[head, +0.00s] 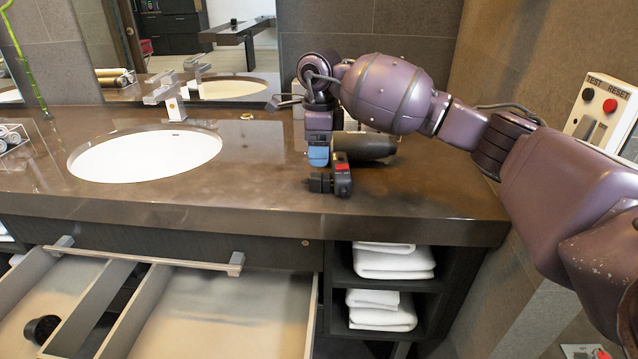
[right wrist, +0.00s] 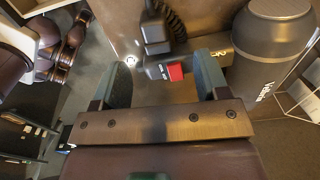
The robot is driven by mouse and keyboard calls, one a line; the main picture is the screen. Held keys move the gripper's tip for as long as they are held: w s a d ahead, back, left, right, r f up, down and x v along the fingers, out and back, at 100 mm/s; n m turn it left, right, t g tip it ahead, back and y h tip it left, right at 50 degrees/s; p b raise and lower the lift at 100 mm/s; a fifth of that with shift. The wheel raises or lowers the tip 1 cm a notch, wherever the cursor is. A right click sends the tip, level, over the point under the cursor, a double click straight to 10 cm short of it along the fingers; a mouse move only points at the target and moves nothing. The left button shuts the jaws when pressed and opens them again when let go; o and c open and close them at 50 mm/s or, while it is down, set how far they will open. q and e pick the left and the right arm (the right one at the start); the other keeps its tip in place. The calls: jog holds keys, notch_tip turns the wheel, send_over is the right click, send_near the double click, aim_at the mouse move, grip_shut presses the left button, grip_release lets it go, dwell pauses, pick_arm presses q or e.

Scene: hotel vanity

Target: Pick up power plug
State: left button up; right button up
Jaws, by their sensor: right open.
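The black power plug (head: 340,180) with a red button lies on the brown counter near its front edge. It also shows in the right wrist view (right wrist: 155,36), with a coiled black cord behind it. Its red-buttoned part sits between my finger tips in that picture. My right gripper (head: 318,150) points down at the plug, its blue finger just behind and above it. In the right wrist view, the two fingers of my right gripper (right wrist: 165,78) are apart. I cannot tell whether they touch the plug. My left gripper is not in view.
A dark grey cylindrical object (head: 365,146) lies right behind the plug and stands close to the right finger in the wrist view (right wrist: 272,45). A white sink (head: 145,153) is to the left. An open drawer (head: 220,310) juts out below the counter. White towels (head: 393,262) fill a shelf.

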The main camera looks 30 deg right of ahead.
aim_at(320, 175)
jog(key=f, duration=0.5)
jog(key=f+b, duration=0.1)
jog(key=f, duration=0.1)
jog(key=shift+s+a+f, duration=0.15)
jog(key=shift+s+f, duration=0.1)
jog(key=shift+f, duration=0.1)
jog(key=shift+c, duration=1)
jog(key=c, duration=0.7)
jog(key=shift+c, duration=1)
jog(key=shift+r, duration=0.3)
notch_tip(320, 175, up, 20)
jog(key=p, duration=0.2)
jog(key=shift+f+p, duration=0.2)
jog(key=shift+p, duration=0.2)
